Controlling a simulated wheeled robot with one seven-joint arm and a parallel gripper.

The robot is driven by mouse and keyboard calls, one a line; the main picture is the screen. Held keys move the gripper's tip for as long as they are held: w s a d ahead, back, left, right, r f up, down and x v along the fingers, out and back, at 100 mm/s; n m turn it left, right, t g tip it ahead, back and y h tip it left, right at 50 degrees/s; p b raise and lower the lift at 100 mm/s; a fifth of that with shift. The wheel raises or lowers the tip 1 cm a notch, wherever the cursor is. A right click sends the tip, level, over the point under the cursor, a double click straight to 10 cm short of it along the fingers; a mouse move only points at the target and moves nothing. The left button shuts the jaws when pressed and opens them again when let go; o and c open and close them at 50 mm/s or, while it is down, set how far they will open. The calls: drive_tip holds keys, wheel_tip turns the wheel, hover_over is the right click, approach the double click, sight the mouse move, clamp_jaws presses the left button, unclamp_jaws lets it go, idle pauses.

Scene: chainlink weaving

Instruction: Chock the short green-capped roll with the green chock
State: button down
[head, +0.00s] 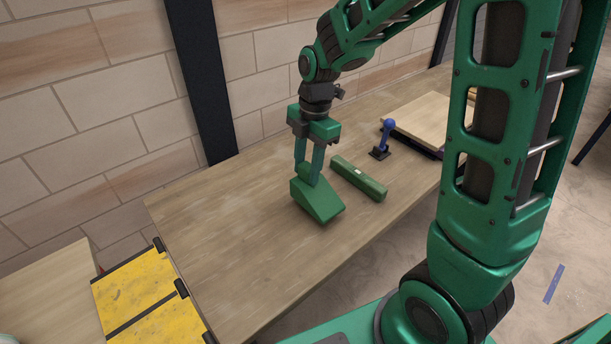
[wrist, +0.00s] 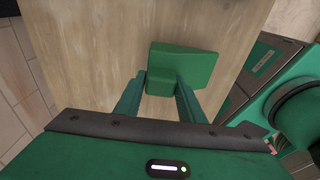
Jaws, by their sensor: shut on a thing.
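The green chock (head: 319,204) is a wedge-shaped block at the middle of the wooden table. My gripper (head: 308,174) points down and is shut on its upper part. In the wrist view the chock (wrist: 185,66) sits between the two fingertips of my gripper (wrist: 160,92). I cannot tell whether its underside touches the table. I cannot make out a green-capped roll in either view.
Yellow panels (head: 138,292) adjoin the table's left end. The table's left part (head: 215,220) is clear.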

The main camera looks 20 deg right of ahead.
drive_tip(key=s+a+r, duration=0.6)
drive_tip(key=a+r, duration=0.2)
drive_tip(key=a, duration=0.1)
drive_tip(key=shift+s+a, duration=0.3)
